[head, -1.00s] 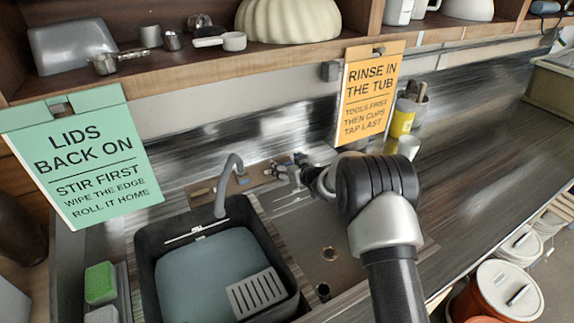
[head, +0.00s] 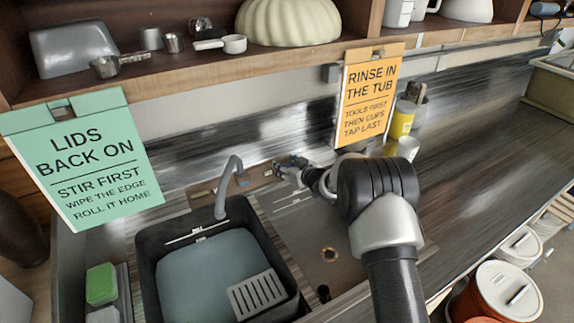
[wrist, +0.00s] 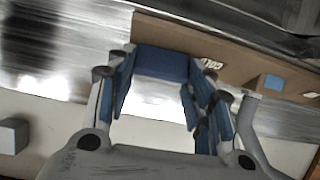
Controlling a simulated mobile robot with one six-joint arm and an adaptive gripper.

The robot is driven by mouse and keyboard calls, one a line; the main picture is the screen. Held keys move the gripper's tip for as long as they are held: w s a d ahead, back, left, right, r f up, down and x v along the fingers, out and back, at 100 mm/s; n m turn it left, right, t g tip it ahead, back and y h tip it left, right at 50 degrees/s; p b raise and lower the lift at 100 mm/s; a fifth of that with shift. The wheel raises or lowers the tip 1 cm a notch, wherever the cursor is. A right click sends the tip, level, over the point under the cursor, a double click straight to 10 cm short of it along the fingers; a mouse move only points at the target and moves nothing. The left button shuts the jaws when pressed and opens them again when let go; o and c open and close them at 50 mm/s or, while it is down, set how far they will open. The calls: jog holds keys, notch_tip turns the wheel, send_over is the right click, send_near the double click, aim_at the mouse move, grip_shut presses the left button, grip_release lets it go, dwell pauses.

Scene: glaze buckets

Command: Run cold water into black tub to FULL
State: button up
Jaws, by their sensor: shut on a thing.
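The black tub (head: 146,262) stands in the sink under the curved grey spout (head: 222,190). A smooth blue-grey surface (head: 205,270) shows inside it, and a pale line (head: 197,233) marks its back inner wall. I cannot tell how high any water stands, and no stream shows at the spout. My gripper (head: 288,166) is at the brown tap panel, right of the spout. In the wrist view my gripper (wrist: 158,88) has its blue-padded fingers around a blue tap handle (wrist: 160,65), beside a label on the panel (wrist: 212,64) that seems to read COLD.
A grey slotted piece (head: 257,294) sits at the tub's front right. A green sponge (head: 101,284) lies left of the tub. An orange sign (head: 368,95) hangs above my arm, a green sign (head: 85,160) at left. A yellow tool pot (head: 402,122) stands right.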

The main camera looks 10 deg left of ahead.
jog(key=n+p, duration=0.1)
jog(key=n, duration=0.1)
jog(key=n+g+y+p, duration=0.1)
jog(key=n+p, duration=0.1)
jog(key=shift+d+r+g, duration=0.1)
jog(key=shift+r+g, duration=0.05)
jog(key=shift+g, duration=0.15)
jog(key=n+g+y+p, duration=0.1)
jog(key=n+g, duration=0.1)
jog(key=n, duration=0.3)
jog(key=shift+w, duration=0.1)
jog(key=shift+g, duration=0.3)
jog(key=o, duration=1.1)
jog(key=shift+c, duration=0.2)
jog(key=v, duration=1.2)
jog(key=shift+f, duration=0.25)
jog(key=shift+d, duration=0.15)
